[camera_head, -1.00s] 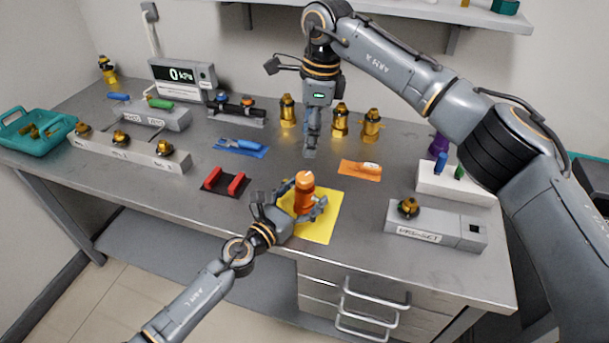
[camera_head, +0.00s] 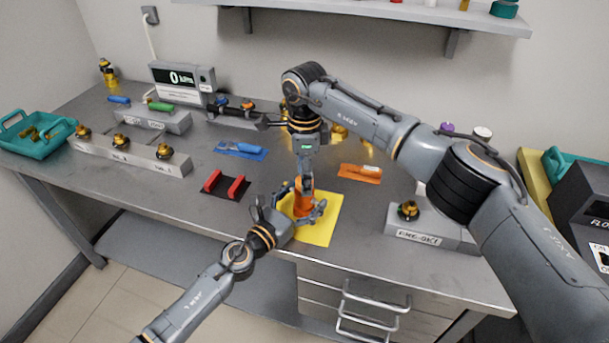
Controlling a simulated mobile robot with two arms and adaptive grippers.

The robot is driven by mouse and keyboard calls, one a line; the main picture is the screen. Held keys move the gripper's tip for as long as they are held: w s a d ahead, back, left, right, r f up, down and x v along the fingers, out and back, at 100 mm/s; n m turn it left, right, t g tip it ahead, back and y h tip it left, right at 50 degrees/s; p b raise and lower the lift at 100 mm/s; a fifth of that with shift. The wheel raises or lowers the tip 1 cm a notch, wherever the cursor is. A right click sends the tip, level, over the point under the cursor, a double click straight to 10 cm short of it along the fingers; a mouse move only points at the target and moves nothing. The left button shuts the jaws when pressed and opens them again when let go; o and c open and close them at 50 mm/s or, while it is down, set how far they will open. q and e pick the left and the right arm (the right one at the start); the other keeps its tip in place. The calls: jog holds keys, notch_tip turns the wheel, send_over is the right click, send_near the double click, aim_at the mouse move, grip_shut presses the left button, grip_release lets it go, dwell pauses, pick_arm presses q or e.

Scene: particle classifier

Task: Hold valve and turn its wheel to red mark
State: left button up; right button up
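An orange valve (camera_head: 303,205) stands upright on a yellow mat (camera_head: 322,228) near the table's front edge. My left gripper (camera_head: 303,204) reaches in low from the front left, its fingers around the valve body and seemingly closed on it. My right gripper (camera_head: 304,182) points straight down over the valve, its fingertips at the valve's top. It hides the wheel and any red mark. The fingers look narrow from this side, so I cannot tell whether they are shut on the wheel.
Red holders (camera_head: 224,185) stand left of the mat. A blue tool (camera_head: 240,148) and an orange tool (camera_head: 361,172) lie behind it. A grey fixture block (camera_head: 430,232) is at right, partly behind my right arm. A gauge (camera_head: 183,78) and teal tray (camera_head: 38,140) are at left.

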jog(key=shift+f, duration=0.3)
jog(key=c, duration=1.2)
